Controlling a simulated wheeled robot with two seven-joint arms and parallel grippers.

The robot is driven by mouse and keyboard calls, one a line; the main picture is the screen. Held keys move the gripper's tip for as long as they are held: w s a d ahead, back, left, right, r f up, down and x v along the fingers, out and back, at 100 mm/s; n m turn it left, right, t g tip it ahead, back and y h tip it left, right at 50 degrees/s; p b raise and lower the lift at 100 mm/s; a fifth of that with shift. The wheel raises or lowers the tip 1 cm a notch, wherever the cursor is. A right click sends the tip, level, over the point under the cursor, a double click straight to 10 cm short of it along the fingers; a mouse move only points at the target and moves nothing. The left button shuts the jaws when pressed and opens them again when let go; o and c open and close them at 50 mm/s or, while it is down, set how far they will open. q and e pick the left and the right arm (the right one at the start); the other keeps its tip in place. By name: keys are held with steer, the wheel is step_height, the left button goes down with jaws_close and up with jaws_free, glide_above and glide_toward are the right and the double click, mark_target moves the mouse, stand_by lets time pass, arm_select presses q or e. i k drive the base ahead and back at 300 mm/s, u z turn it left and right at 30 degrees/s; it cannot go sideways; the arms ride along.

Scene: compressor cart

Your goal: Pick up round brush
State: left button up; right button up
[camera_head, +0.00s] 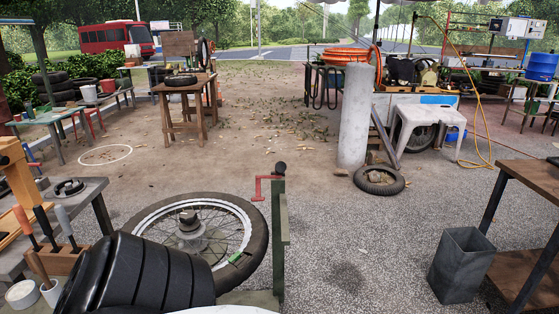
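A white round tub (22,294) stands left of the cup. Behind them, several tools with orange and grey handles (25,224) stand in a wooden holder (62,263). No other brush is clear. Neither of my grippers is in view.
A large black ribbed object (140,272) fills the lower left, right of the cup. A grey bin (460,266) stands at right. Open ground lies in the middle.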

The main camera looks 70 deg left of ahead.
mark_target(34, 260)
steer(key=u, duration=0.9)
steer(key=i, duration=1.2)
steer(key=u, duration=1.65)
steer(key=i, duration=0.35)
steer(key=u, duration=2.3)
